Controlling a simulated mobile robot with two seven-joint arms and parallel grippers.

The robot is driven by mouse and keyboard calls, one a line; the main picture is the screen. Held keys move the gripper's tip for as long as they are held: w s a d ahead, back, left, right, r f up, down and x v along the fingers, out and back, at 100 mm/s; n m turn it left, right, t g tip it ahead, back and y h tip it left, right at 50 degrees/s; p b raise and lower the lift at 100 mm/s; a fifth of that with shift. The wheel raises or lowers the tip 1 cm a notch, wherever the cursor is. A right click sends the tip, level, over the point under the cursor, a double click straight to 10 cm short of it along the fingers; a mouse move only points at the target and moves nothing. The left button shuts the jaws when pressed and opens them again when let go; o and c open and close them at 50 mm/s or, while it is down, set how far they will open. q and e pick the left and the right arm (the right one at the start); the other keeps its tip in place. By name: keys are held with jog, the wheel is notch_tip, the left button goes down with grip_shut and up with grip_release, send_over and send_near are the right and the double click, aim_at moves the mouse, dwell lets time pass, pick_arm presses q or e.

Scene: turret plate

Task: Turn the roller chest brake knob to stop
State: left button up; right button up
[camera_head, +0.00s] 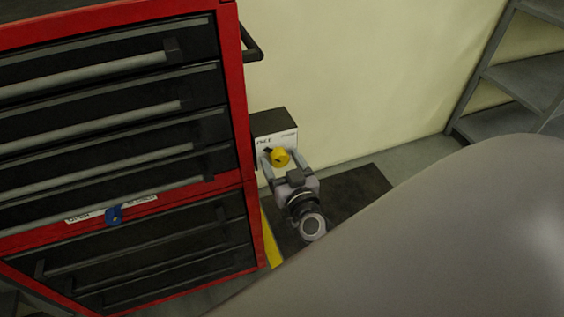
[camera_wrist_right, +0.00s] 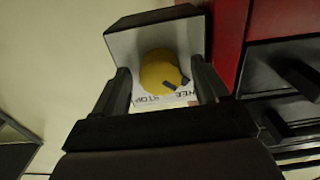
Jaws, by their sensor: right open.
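The yellow brake knob (camera_head: 280,157) sits on the white labelled face of a dark box (camera_head: 275,124) beside the red roller chest (camera_head: 242,110). In the right wrist view the round yellow knob (camera_wrist_right: 160,72) shows a dark pointer at its lower right, with part of the word STOP below it. My right gripper (camera_head: 279,160) is open, with its fingers on either side of the knob. In the wrist view the fingers (camera_wrist_right: 160,85) flank the knob, with a gap visible on each side. My left gripper is not in view.
The chest has several drawers with long handles and a blue latch (camera_head: 114,215) on its front. A side handle (camera_head: 252,45) sticks out above the box. A dark mat (camera_head: 350,195) lies on the floor. Grey shelves (camera_head: 515,80) stand at the right, and a pale wall is behind.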

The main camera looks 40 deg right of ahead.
jog(key=c, duration=1.1)
jog(key=shift+o, duration=0.2)
jog(key=shift+m, duration=0.3)
jog(key=m+p, duration=0.1)
jog(key=m, duration=0.2)
jog(key=shift+m, duration=0.3)
jog(key=m, duration=0.9)
jog(key=shift+m+b, duration=0.5)
jog(key=shift+m, duration=1.8)
